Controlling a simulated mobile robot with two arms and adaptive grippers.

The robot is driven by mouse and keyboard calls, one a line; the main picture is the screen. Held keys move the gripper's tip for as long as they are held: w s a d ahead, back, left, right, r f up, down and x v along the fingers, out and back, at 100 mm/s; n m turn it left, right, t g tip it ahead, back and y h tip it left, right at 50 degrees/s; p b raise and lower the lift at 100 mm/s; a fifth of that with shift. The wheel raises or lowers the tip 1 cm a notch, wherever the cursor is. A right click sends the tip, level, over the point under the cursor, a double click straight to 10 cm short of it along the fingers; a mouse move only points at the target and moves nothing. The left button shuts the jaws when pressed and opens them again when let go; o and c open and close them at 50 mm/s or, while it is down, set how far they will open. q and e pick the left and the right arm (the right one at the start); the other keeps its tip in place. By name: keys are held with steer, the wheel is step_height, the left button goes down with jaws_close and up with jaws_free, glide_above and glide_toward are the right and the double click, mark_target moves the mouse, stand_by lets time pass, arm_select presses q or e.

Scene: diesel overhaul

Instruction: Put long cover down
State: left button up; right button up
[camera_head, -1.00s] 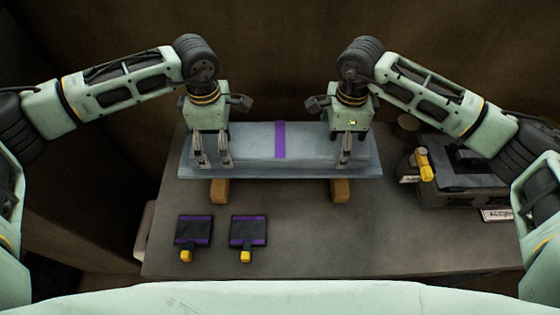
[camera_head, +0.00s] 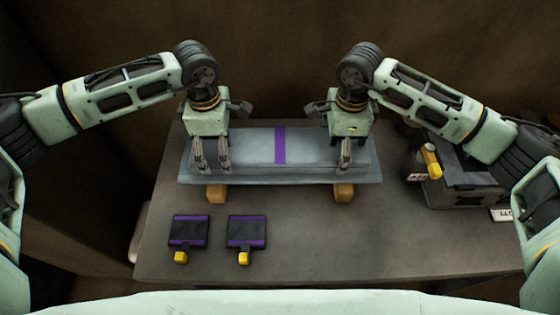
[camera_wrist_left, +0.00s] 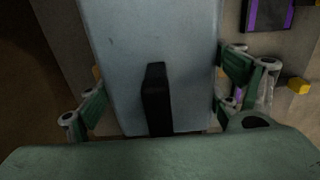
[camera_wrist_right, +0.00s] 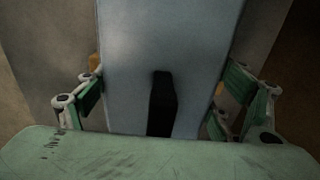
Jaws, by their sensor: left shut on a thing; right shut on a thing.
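The long cover (camera_head: 255,150) is a grey, box-shaped lid with a wide flange and a purple stripe across its middle. It lies level over two wooden blocks, the left block (camera_head: 216,194) and the right block (camera_head: 344,193); I cannot tell whether it touches them. My left gripper (camera_head: 212,160) is shut on its left part and my right gripper (camera_head: 345,158) on its right part. The cover also fills the middle of the left wrist view (camera_wrist_left: 150,40) and the right wrist view (camera_wrist_right: 160,45), with a black handle between the fingers in each.
Two black and purple pads with yellow ends, the left pad (camera_head: 188,232) and the right pad (camera_head: 246,232), lie at the front left of the table (camera_head: 360,245). A dark box (camera_head: 462,185) and a yellow-topped item (camera_head: 431,160) stand at the right. The table's front middle is clear.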

arm_select(q)
steer(key=shift+f, duration=0.3)
arm_select(e)
steer(key=shift+f, duration=0.3)
arm_select(q)
steer(key=o, duration=1.7)
steer(key=shift+f, duration=0.1)
steer(key=shift+c, duration=0.2)
arm_select(e)
steer(key=o, duration=1.7)
steer(key=shift+f, duration=0.1)
steer(key=shift+c, duration=0.2)
arm_select(q)
steer(key=o, duration=0.3)
arm_select(e)
steer(key=o, duration=0.3)
arm_select(q)
steer(key=shift+o, duration=0.2)
arm_select(e)
steer(key=shift+o, duration=0.2)
arm_select(q)
step_height(320, 180, up, 12)
steer(key=shift+f, duration=0.15)
steer(key=shift+r, duration=0.2)
arm_select(e)
steer(key=shift+r, duration=0.2)
step_height(320, 180, up, 12)
steer(key=shift+f, duration=0.1)
